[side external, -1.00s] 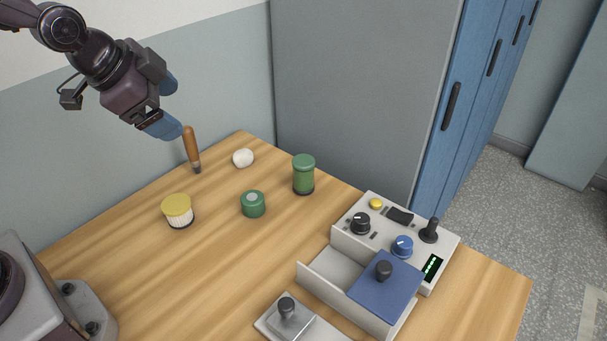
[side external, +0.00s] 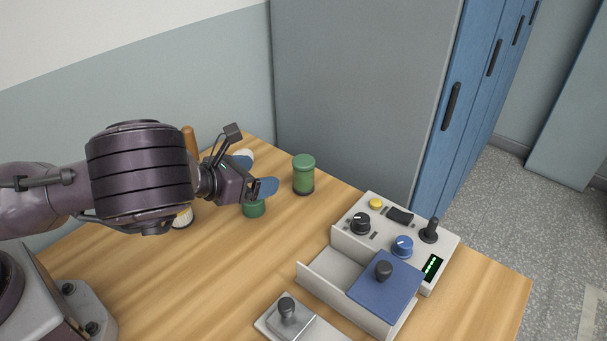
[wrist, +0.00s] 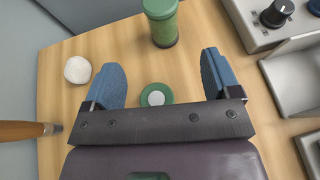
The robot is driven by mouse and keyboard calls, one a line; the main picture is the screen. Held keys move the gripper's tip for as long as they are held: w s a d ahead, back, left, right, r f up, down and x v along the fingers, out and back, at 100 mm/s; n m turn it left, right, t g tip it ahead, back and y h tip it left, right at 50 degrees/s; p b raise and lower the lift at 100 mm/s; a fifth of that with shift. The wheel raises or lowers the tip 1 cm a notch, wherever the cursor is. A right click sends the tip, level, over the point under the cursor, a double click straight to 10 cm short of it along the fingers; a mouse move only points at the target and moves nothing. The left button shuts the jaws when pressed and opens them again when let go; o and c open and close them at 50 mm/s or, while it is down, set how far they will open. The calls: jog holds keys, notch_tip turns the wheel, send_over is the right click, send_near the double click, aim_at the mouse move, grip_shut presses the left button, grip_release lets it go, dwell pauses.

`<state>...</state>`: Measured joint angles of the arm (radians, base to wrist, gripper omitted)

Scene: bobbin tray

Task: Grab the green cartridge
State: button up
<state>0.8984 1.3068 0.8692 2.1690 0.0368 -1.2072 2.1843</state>
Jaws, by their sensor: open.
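The tall green cylinder (side external: 303,175), with a lid and dark base, stands upright and looks like the green cartridge. It shows in the wrist view (wrist: 165,32) at the top, beyond my fingertips. A shorter green round piece (side external: 254,209) with a pale disc on top could also fit that name; in the wrist view (wrist: 156,97) it appears between my fingers. My gripper (side external: 259,173) is open and empty, left of the tall cylinder and apart from it. Its two blue fingers spread wide in the wrist view (wrist: 160,64).
A white ball (wrist: 77,70) and a wooden-handled tool (wrist: 28,131) lie left of the fingers. A control box (side external: 349,239) and open drawer (side external: 316,283) stand right.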

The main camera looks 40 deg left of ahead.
aim_at(294, 171)
jog(key=shift+w+d+f+m, duration=0.15)
jog(key=shift+f+m, duration=0.05)
jog(key=shift+m, duration=0.2)
jog(key=x, duration=1.2)
jog(key=shift+w, duration=0.25)
jog(key=c, duration=1.1)
